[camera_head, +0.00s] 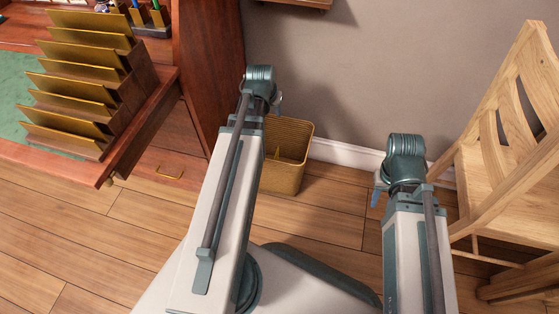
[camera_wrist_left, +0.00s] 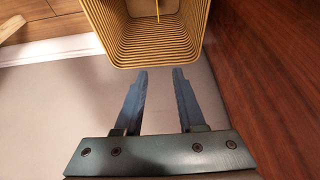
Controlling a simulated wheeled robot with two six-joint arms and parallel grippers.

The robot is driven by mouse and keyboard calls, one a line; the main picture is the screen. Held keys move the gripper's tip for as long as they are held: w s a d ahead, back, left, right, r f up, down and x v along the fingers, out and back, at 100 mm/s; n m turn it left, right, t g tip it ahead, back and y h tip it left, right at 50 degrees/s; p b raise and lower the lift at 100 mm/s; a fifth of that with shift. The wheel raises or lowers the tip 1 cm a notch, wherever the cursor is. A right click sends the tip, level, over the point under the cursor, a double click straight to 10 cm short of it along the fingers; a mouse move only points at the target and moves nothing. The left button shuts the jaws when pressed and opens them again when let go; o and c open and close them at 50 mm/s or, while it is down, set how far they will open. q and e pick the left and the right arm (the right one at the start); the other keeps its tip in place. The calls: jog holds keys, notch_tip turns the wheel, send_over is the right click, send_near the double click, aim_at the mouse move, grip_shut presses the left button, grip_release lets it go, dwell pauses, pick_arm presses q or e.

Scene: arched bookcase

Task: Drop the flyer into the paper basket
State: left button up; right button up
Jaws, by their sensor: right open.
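The paper basket (camera_head: 282,178) is a ribbed, golden, open-topped bin standing on the floor against the wall. It also shows at the top of the left wrist view (camera_wrist_left: 120,50). A thin yellow strip, possibly the flyer (camera_wrist_left: 157,10) seen edge-on, shows inside the basket, though its full shape is hidden. My left gripper (camera_wrist_left: 158,72) is open, with nothing between its fingers, close to the basket's rim. In the head view its arm partly covers the basket. My right gripper (camera_head: 375,198) hangs right of the basket, mostly hidden behind its wrist.
A reddish wooden desk (camera_head: 150,115) with a stepped brass letter rack (camera_head: 85,85) stands at the left. A pen holder (camera_head: 150,20) is at its back. A wooden chair (camera_head: 510,170) stands at the right. The floor between basket and chair is largely clear.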

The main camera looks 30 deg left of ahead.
pick_arm(q)
jog(key=shift+p+v, duration=0.65)
jog(key=shift+v, duration=0.6)
pick_arm(e)
notch_tip(320, 180, up, 2)
jog(key=shift+r, duration=0.15)
pick_arm(q)
jog(key=s+d+m+g+p, duration=0.1)
jog(key=s+d+m+g, duration=0.15)
jog(key=s+d, duration=0.75)
jog(key=s+d+m+g+p, duration=0.15)
jog(key=d+m, duration=0.25)
jog(key=d, duration=1.5)
notch_tip(320, 180, up, 38)
jog(key=s+p, duration=0.1)
jog(key=p, duration=3.6)
jog(key=shift+d+r, duration=0.25)
pick_arm(e)
notch_tip(320, 180, up, 40)
pick_arm(q)
jog(key=shift+f, duration=0.1)
